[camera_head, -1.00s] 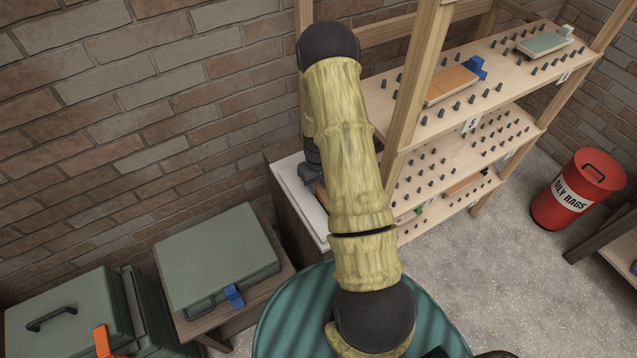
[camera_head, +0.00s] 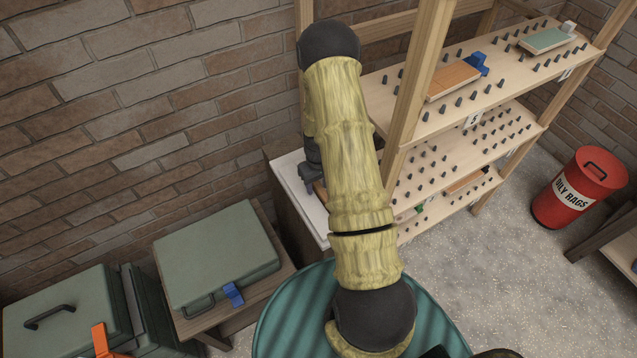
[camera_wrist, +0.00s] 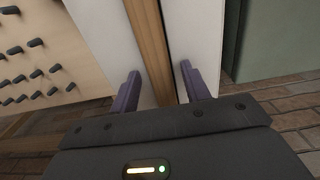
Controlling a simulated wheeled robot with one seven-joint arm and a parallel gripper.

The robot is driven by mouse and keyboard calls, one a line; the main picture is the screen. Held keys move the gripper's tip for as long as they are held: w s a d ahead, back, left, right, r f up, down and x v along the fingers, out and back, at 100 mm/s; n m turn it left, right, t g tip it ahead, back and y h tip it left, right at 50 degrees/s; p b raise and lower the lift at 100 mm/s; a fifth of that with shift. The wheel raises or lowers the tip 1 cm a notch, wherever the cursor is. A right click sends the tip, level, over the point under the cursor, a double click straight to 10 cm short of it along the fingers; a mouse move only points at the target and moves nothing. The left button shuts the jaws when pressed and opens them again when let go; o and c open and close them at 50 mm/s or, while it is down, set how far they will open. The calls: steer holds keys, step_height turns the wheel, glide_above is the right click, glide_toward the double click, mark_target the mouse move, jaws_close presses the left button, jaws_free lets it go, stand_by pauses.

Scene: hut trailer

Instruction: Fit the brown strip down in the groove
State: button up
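The brown strip (camera_wrist: 150,45) lies lengthwise on the white-topped surface in the wrist view. A narrow dark line runs along its right side; I cannot tell how deep the strip sits in the groove. My gripper (camera_wrist: 160,87) is open, with one purple-grey finger on each side of the strip and a visible gap to it on both sides. In the head view my gripper (camera_head: 312,182) is over the white bench top (camera_head: 291,192), and only a short piece of the strip (camera_head: 321,194) shows beside my arm. My arm hides the rest.
A wooden shelf unit (camera_head: 470,100) with several pegs stands right of my arm. A green case (camera_head: 215,255) sits on a low stand to the left. A brick wall is behind. A red bin (camera_head: 578,190) stands on open floor at the right.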

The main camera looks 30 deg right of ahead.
mark_target(318, 186)
steer(key=shift+r+p, duration=0.45)
steer(key=shift+r, duration=0.35)
step_height(318, 186, up, 12)
steer(key=b, duration=0.3)
steer(key=shift+f, duration=0.2)
steer(key=s+a+r+t, duration=0.2)
steer(key=s+a+r, duration=0.9)
steer(key=s+a, duration=0.2)
steer(key=shift+s+a+t, duration=0.25)
steer(key=shift+s+t, duration=0.05)
steer(key=shift+s, duration=0.05)
